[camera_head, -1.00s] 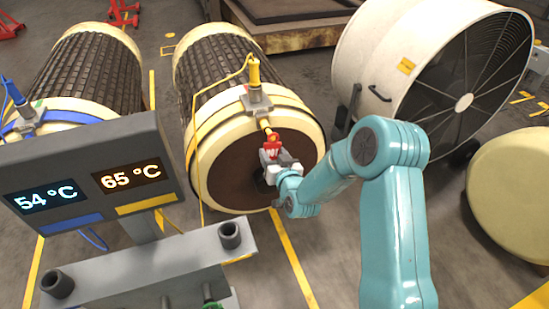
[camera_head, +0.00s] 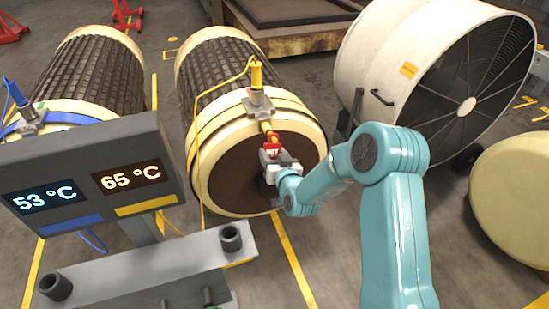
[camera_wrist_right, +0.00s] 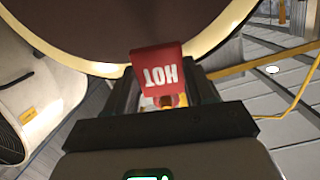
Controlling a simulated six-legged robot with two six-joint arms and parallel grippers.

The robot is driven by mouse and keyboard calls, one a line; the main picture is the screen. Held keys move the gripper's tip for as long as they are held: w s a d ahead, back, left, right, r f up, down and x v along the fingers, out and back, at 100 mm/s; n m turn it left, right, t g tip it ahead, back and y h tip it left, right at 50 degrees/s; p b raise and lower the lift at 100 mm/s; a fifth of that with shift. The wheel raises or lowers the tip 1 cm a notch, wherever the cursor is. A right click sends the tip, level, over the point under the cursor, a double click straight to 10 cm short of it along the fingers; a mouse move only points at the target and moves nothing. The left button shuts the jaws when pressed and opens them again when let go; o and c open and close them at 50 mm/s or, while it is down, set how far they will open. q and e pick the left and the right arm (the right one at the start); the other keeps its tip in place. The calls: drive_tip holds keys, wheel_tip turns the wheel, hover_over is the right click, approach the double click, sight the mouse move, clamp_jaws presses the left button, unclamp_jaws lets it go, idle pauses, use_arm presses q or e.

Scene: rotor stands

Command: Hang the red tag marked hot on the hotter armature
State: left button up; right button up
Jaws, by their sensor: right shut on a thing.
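The red tag (camera_head: 272,140) is held upright in my right gripper (camera_head: 271,157), in front of the upper end face of the middle armature (camera_head: 226,175). In the right wrist view the tag (camera_wrist_right: 158,70) reads HOT upside down, between the gripper fingers (camera_wrist_right: 163,98). The tag is just below a short yellow peg (camera_head: 266,127) under the yellow-capped sensor clamp (camera_head: 257,101); whether they touch I cannot tell. The left armature (camera_head: 85,75) carries a blue-capped clamp (camera_head: 27,112). The display (camera_head: 90,180) reads 53 °C above a blue bar and 65 °C above a yellow bar. My left gripper is out of view.
A large white fan (camera_head: 405,65) stands to the right behind my right arm. A cream rounded object (camera_head: 515,180) is at the right edge. A grey stand with cups (camera_head: 150,262) is at the front left. The yellow cable (camera_head: 202,140) hangs beside the middle armature.

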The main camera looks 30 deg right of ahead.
drive_tip(key=shift+w+d+f, duration=0.1)
drive_tip(key=shift+w, duration=0.3)
drive_tip(key=shift+w, duration=0.15)
drive_tip(key=shift+b, duration=0.35)
drive_tip(key=shift+f+b, duration=0.25)
drive_tip(key=shift+b, duration=0.25)
drive_tip(key=o, duration=1.1)
drive_tip(key=shift+o, duration=0.2)
